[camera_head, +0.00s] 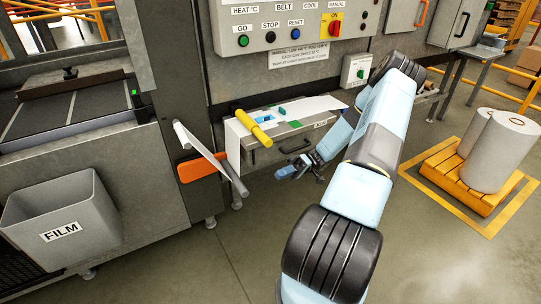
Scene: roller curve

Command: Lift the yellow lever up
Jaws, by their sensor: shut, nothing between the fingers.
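A yellow bar-shaped piece (254,128), which looks like the lever's grip, lies slanted at the left part of the shelf on the machine front. Its lower right end points toward the shelf's front edge, and I cannot tell how it is mounted. My gripper (281,173) is below and to the right of it, in front of and lower than the shelf. It is shut and empty, apart from the yellow piece. My pale blue arm comes in from the lower right and hides the right part of the shelf.
A control panel (290,22) hangs above the shelf. A white sheet (232,140) drapes over the shelf's left end, near an orange part (202,168) and a slanted pale bar (205,155). A FILM bin (62,212) stands left. White rolls (498,150) stand on a pallet at right.

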